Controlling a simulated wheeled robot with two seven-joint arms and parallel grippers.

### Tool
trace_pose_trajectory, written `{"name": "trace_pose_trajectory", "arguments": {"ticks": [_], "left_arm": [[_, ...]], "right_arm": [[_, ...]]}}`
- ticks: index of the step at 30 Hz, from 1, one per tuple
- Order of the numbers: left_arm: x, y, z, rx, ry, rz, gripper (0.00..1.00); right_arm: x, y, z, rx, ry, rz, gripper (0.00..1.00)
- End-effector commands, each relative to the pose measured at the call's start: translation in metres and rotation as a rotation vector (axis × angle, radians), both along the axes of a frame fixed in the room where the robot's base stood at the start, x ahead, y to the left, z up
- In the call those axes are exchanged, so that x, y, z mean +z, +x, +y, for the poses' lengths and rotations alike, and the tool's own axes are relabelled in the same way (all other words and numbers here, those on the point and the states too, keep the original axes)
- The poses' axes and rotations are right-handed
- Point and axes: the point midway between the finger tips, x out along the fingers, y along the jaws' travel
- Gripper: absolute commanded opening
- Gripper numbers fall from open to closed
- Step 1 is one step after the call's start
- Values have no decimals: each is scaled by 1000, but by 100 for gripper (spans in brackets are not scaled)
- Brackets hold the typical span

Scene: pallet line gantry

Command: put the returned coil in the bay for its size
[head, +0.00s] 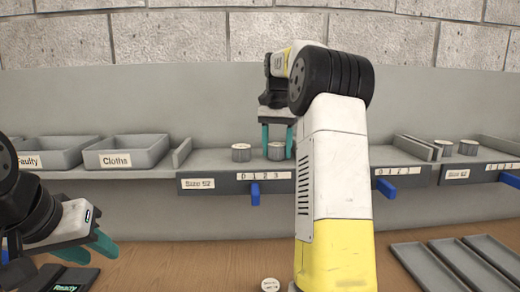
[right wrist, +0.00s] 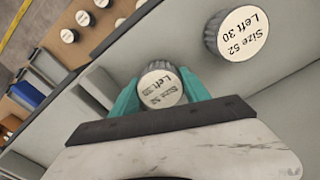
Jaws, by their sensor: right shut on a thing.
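My right gripper (head: 277,140) is shut on a grey coil (head: 276,152) with a white top, at the bay (head: 213,157) labelled Size 52. In the right wrist view the held coil's label (right wrist: 161,88) seems to read Size 52, with a blurred second line. The coil is at or close to the bay floor; exact contact is unclear. Another coil (head: 241,153) stands to its left; in the right wrist view this neighbour (right wrist: 242,33) reads Size 52, Left 30. My left gripper (head: 88,250) is low at the left, open and empty.
My right arm hides the middle bays. A right bay (head: 480,172) holds two coils. Blue levers (head: 255,194) stick out below the bays. Trays marked Faulty (head: 60,152) and Cloths (head: 128,157) stand left. A coil (head: 270,285) and long grey trays (head: 428,268) lie on the wooden table.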

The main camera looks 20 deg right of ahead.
Motion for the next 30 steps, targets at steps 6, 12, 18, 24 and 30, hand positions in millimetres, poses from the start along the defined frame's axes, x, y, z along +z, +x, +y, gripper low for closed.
{"name": "trace_pose_trajectory", "arguments": {"ticks": [6,12,18,24,30], "left_arm": [[0,0,0,0,0,0,36],[0,0,0,0,0,0,36],[0,0,0,0,0,0,36],[0,0,0,0,0,0,36],[0,0,0,0,0,0,36]], "right_arm": [[-1,0,0,0,0,-2,0],[-4,0,0,0,0,-1,60],[-4,0,0,0,0,-1,76],[-3,0,0,0,0,-1,76],[19,1,0,-1,-1,-6,76]]}}
